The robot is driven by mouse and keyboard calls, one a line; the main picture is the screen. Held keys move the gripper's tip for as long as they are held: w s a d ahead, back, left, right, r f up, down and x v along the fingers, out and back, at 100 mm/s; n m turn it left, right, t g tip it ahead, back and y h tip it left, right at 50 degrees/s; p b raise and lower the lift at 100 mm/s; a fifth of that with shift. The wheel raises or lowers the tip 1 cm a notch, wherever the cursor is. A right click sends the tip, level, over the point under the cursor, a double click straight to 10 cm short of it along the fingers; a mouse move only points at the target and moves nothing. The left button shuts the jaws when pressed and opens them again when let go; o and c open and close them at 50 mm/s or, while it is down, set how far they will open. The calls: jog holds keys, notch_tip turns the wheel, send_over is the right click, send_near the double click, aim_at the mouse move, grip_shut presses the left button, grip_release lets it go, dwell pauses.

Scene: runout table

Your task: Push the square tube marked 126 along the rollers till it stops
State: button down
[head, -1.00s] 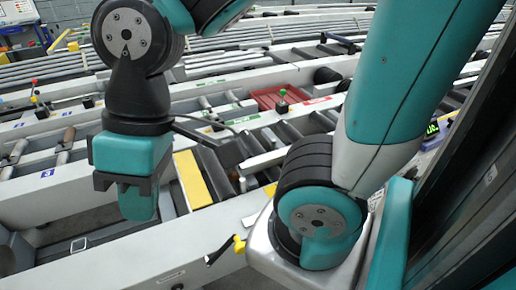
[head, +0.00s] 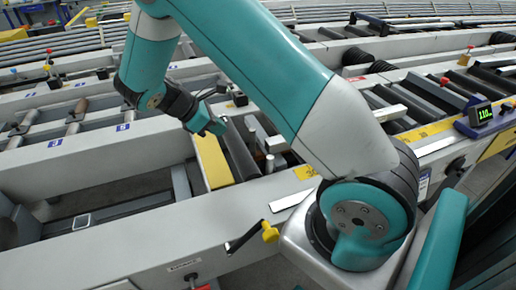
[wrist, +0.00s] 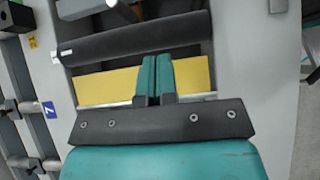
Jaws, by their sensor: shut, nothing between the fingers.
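My gripper (head: 207,124) is shut and empty. In the head view it is low over a yellow strip (head: 212,160) beside dark rollers (head: 240,150). In the wrist view its two teal fingertips (wrist: 161,62) are together in front of the yellow strip (wrist: 105,85). A pale bar (head: 390,113) lies across rollers right of my arm, mostly hidden by it. A pale piece (wrist: 85,8) also shows at the top edge of the wrist view, beyond a dark roller (wrist: 130,40). I cannot read 126 on either, so I cannot tell whether they are the square tube.
A display (head: 481,114) reading about 110 stands on the right rail. A crank with a yellow knob (head: 270,232) juts from the near frame. Grey rails (head: 80,150) and more roller lanes run behind. Blue number labels (wrist: 48,109) mark the rail.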

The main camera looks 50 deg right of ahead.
aim_at(266, 144)
jog(key=shift+g+h, duration=0.3)
jog(key=x, duration=1.1)
jog(key=shift+w+d+f+p, duration=0.1)
jog(key=shift+w+d+p, duration=0.1)
jog(key=shift+p, duration=0.15)
jog(key=shift+s+d+f+p, duration=0.1)
jog(key=shift+s+d+p, duration=0.4)
jog(key=shift+d, duration=0.6)
jog(key=shift+s+d+f, duration=0.1)
jog(key=shift+s+d, duration=0.3)
jog(key=shift+d, duration=0.35)
